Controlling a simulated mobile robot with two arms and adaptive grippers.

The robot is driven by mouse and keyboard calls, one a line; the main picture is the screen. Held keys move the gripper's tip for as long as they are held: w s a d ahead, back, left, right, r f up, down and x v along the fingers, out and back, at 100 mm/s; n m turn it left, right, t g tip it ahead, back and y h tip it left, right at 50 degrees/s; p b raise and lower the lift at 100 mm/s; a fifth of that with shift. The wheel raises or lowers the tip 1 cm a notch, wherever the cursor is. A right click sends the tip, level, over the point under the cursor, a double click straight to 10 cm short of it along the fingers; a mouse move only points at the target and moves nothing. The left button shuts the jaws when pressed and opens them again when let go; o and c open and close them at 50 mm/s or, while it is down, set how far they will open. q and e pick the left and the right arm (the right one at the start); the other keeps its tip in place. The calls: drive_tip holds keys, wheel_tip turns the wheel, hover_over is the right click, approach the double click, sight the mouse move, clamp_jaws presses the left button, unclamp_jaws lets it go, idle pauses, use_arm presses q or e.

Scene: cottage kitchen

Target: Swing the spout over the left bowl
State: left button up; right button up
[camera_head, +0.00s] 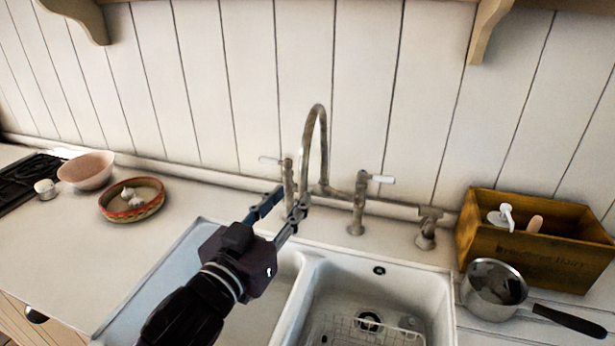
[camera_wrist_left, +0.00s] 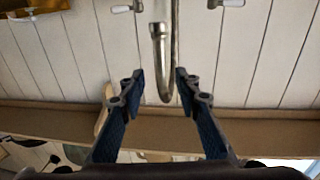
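The tap's tall curved metal spout (camera_head: 318,112) rises behind the white double sink, between two taps with white lever handles. Its downward end shows near my left gripper (camera_head: 288,202). In the left wrist view, the spout (camera_wrist_left: 159,55) appears between the spread fingers of my left gripper (camera_wrist_left: 159,84); I cannot tell whether either finger touches it. The gripper is open. The left bowl (camera_head: 277,318) is partly hidden by my gripper and arm. The right bowl (camera_head: 345,283) holds a wire rack. My right gripper is not in view.
A wooden box (camera_head: 530,262) and a saucepan (camera_head: 492,290) stand right of the sink. A shallow dish with garlic (camera_head: 152,208), a pink bowl (camera_head: 88,170) and a black hob (camera_head: 25,172) are at left. A small metal fitting (camera_head: 428,225) stands behind the right bowl.

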sight(300, 186)
use_arm(q)
drive_tip(key=p+x, duration=0.1)
drive_tip(key=x, duration=0.2)
drive_tip(key=shift+w+d+r, duration=0.1)
drive_tip(key=shift+w+r, duration=0.1)
drive_tip(key=shift+w, duration=0.1)
drive_tip(key=shift+p+x, duration=0.3)
drive_tip(key=shift+x, duration=0.8)
drive_tip(key=shift+w+d+f, duration=0.1)
drive_tip(key=shift+w+f, duration=0.1)
drive_tip(key=shift+w, duration=0.05)
drive_tip(key=shift+w+d, duration=0.1)
drive_tip(key=shift+c, duration=0.8)
drive_tip(key=c, duration=0.5)
clamp_jaws()
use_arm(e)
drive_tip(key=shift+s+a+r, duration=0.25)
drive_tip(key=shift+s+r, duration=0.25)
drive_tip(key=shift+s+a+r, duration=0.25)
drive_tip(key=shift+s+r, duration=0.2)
